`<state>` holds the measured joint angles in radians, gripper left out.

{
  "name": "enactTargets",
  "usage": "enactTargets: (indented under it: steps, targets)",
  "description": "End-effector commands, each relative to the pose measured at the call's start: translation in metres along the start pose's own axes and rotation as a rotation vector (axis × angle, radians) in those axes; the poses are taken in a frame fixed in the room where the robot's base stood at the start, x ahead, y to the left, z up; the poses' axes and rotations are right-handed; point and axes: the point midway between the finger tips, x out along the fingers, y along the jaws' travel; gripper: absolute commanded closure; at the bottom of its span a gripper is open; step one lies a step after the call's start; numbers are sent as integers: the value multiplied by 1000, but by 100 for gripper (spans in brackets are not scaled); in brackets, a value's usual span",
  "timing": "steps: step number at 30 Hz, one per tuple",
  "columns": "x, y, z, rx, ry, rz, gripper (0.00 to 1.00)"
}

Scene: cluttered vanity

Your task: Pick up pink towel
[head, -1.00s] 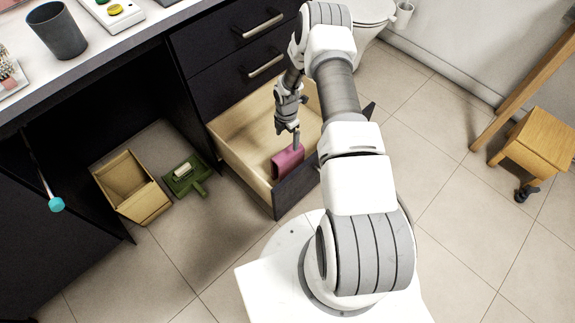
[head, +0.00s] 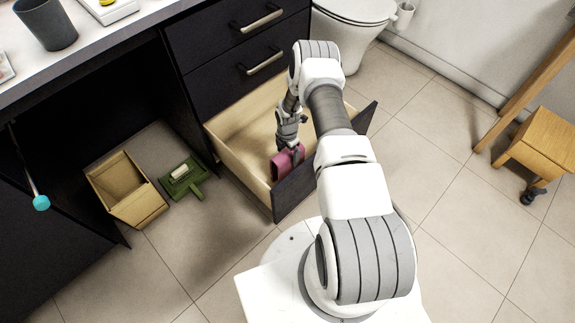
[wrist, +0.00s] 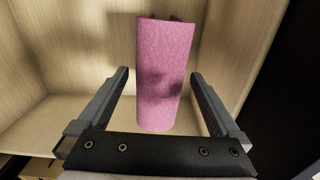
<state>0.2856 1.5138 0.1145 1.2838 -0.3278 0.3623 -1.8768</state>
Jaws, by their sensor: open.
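The pink towel (head: 287,160) is in the open bottom drawer (head: 233,157), near its dark front panel. In the wrist view the towel (wrist: 164,70) looks like a folded or rolled bundle with its long side running away from the camera. My gripper (head: 291,152) reaches down into the drawer at the towel. In the wrist view my gripper (wrist: 161,92) is open, with one finger on each side of the towel's near end. Gaps show between the towel and both fingers. Part of the towel is hidden by my gripper in the head view.
The drawer's wooden walls and dark front panel (head: 325,160) surround my gripper closely. On the floor to the left are a cardboard box (head: 128,190) and a green dustpan-like thing (head: 185,178). A toilet (head: 345,30) stands behind, and a wooden stool (head: 545,140) is at right.

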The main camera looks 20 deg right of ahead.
Motion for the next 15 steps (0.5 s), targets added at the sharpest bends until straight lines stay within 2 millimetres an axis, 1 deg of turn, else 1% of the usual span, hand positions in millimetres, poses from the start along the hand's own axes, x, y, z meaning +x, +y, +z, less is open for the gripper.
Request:
enactTargets:
  steps: [2, 6, 8, 9, 14, 15]
  targets:
    - [-1, 0, 0, 0, 0, 0, 0]
    - [-1, 0, 0, 0, 0, 0, 25]
    - [-1, 0, 0, 0, 0, 0, 36]
    - [-1, 0, 0, -1, 0, 0, 43]
    - [-1, 0, 0, -1, 0, 0, 72]
    - [-1, 0, 0, -1, 0, 0, 79]
